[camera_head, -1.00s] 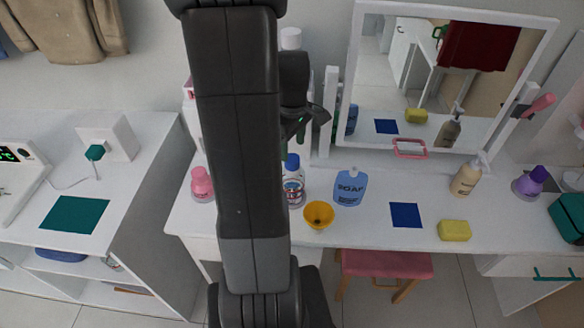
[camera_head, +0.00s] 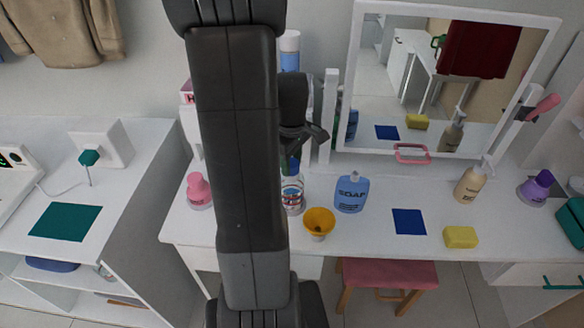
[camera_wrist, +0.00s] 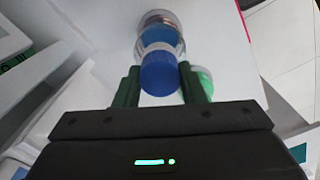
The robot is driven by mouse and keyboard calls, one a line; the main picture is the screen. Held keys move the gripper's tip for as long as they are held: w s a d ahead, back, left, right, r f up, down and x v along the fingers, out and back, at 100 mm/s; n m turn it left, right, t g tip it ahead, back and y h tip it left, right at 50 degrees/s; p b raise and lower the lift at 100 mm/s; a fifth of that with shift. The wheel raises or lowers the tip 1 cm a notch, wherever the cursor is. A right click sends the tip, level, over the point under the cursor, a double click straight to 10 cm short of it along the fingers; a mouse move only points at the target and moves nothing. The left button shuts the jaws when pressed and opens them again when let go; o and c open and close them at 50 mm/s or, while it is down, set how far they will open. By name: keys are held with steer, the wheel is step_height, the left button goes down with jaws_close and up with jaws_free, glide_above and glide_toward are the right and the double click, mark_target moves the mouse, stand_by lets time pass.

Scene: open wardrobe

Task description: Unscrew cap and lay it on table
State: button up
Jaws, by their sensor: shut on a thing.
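A clear bottle with a printed label (camera_head: 292,195) stands on the white table (camera_head: 375,235), partly hidden behind my arm in the head view. Its blue cap (camera_head: 293,166) is at the top, and I cannot tell whether the threads are loose. In the wrist view the cap (camera_wrist: 160,73) lies between the two dark green fingers of my gripper (camera_wrist: 160,86), with the bottle (camera_wrist: 159,25) in line beyond it. My gripper (camera_head: 292,160) is shut on the cap from above.
A yellow funnel cup (camera_head: 319,223) and blue soap bottle (camera_head: 351,193) stand close on the right. A pink bottle (camera_head: 199,190) is on the left. A blue square (camera_head: 409,222) and yellow sponge (camera_head: 460,237) lie farther right. The mirror (camera_head: 437,85) stands behind. Bare tabletop shows around the blue square.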

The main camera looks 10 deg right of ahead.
steer(key=n, duration=0.3)
steer(key=shift+n, duration=0.4)
steer(key=n, duration=0.8)
steer(key=shift+n, duration=0.4)
steer(key=n, duration=0.4)
steer(key=shift+n+p, duration=0.3)
steer(key=shift+p, duration=0.05)
steer(key=o, duration=1)
steer(key=shift+o, duration=0.2)
steer(key=shift+c, duration=0.4)
